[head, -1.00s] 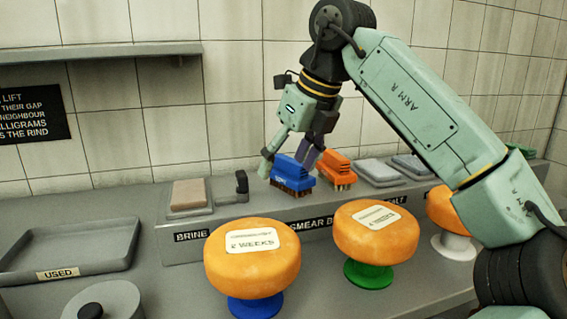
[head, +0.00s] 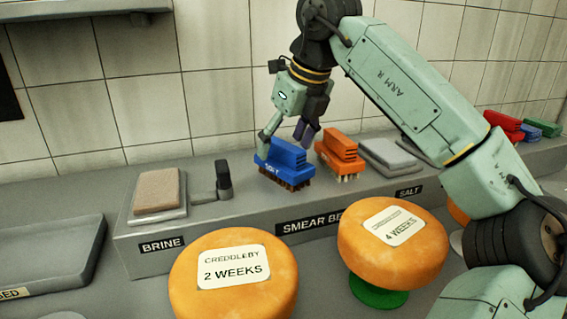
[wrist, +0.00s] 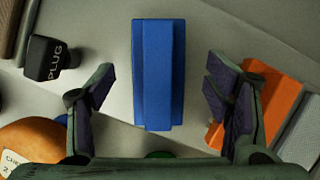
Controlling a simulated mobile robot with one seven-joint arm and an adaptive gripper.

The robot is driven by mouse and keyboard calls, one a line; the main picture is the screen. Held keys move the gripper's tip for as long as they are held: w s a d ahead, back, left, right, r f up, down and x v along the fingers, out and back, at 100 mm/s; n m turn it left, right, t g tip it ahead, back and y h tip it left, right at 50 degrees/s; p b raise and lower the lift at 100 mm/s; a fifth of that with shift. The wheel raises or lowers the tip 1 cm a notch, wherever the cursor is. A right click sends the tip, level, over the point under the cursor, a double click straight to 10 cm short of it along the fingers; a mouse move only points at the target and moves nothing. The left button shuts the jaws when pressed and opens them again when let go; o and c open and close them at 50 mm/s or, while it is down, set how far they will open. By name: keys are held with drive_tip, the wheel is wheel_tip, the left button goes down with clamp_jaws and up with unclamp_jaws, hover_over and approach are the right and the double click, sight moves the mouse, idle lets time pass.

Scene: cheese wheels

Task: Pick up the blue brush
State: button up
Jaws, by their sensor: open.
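The blue brush (head: 286,157) stands bristles down on the raised grey ledge behind the cheese wheels. In the wrist view the blue brush (wrist: 158,74) lies upright in the picture, centred between and ahead of the fingers. My gripper (head: 286,138) is at the brush in the head view, with one finger near its left end and the other behind it. In the wrist view my gripper (wrist: 160,92) is open, with clear gaps on both sides of the brush. I cannot tell whether any finger touches it.
An orange brush (head: 339,152) stands close right of the blue one; it also shows beside the right finger in the wrist view (wrist: 262,100). A black plug (wrist: 52,60) is left. Cheese wheels (head: 235,295) (head: 375,262) stand in front. A brine pad (head: 157,190) is further left.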

sight(278, 155)
drive_tip(key=p+x, duration=0.1)
drive_tip(key=x, duration=0.4)
drive_tip(key=shift+a, duration=0.1)
drive_tip(key=shift+c, duration=0.3)
drive_tip(key=c, duration=1.4)
drive_tip(key=shift+r, duration=0.1)
drive_tip(key=shift+c, duration=0.2)
drive_tip(key=shift+r, duration=0.35)
drive_tip(key=shift+s+r+b, duration=0.2)
drive_tip(key=shift+r+b, duration=0.15)
drive_tip(key=shift+r, duration=0.25)
drive_tip(key=shift+s+r+b, duration=0.2)
drive_tip(key=shift+r+b, duration=0.1)
drive_tip(key=shift+r, duration=0.35)
drive_tip(key=s+b, duration=0.1)
drive_tip(key=s, duration=0.4)
drive_tip(key=s+r+b, duration=0.1)
drive_tip(key=s, duration=0.4)
drive_tip(key=s+b, duration=0.1)
drive_tip(key=s, duration=0.4)
drive_tip(key=shift+s+d+r+b, duration=0.15)
drive_tip(key=shift+d+r+b, duration=0.2)
drive_tip(key=shift+d, duration=0.05)
